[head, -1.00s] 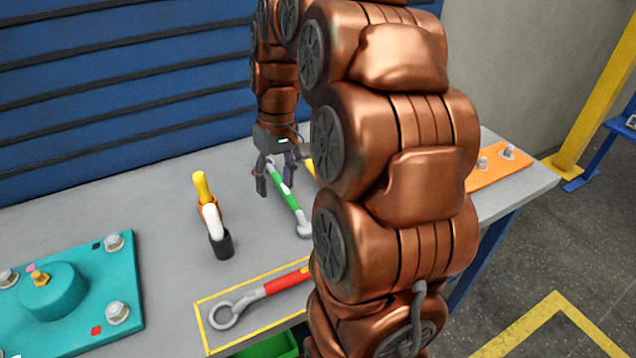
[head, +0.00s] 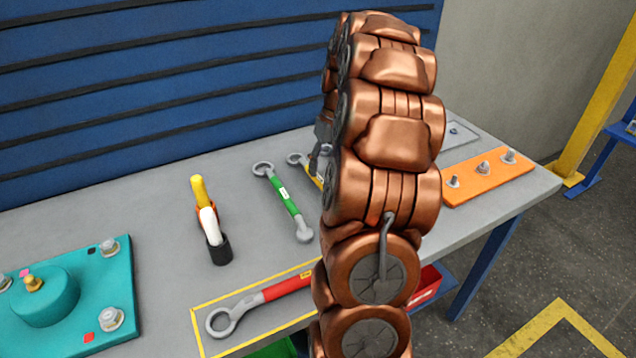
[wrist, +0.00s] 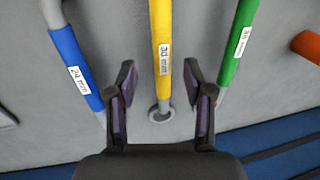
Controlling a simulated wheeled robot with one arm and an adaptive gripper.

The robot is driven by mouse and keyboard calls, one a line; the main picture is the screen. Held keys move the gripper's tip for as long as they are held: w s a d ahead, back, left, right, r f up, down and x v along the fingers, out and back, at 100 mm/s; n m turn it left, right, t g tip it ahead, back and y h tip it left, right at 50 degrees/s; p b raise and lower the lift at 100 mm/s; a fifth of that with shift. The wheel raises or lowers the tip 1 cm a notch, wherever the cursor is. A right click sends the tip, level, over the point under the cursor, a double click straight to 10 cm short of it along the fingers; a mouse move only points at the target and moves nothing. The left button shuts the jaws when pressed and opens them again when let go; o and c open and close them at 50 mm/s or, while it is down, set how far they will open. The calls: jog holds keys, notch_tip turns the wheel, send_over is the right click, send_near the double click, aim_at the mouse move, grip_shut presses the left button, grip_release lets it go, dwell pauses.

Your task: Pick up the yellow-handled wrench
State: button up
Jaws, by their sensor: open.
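The yellow-handled wrench (wrist: 161,50) lies on the grey bench, labelled 30 mm in the wrist view. Its ring end shows low between the fingers. My gripper (wrist: 160,95) is open, with one finger on each side of the wrench and nothing held. I cannot tell how high the fingers are above the bench. In the head view the wrench's ring end (head: 296,158) and a bit of yellow show beside my arm, which hides the rest. Only a dark part of the gripper shows there, mostly hidden.
A green-handled wrench (wrist: 238,45) and a blue-handled wrench (wrist: 75,65) lie on either side. A red-handled wrench (head: 260,298) lies in a yellow outline.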

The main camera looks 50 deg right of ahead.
aim_at(321, 178)
jog(key=shift+w+a+f+p, duration=0.1)
jog(key=shift+a+f+p, duration=0.15)
jog(key=shift+f, duration=0.6)
jog(key=shift+a+f+p, duration=0.2)
jog(key=shift+f, duration=0.65)
jog(key=shift+w+a+f+p, duration=0.1)
jog(key=shift+a+f+p, duration=0.15)
jog(key=shift+f, duration=0.6)
jog(key=shift+c, duration=0.2)
grip_shut()
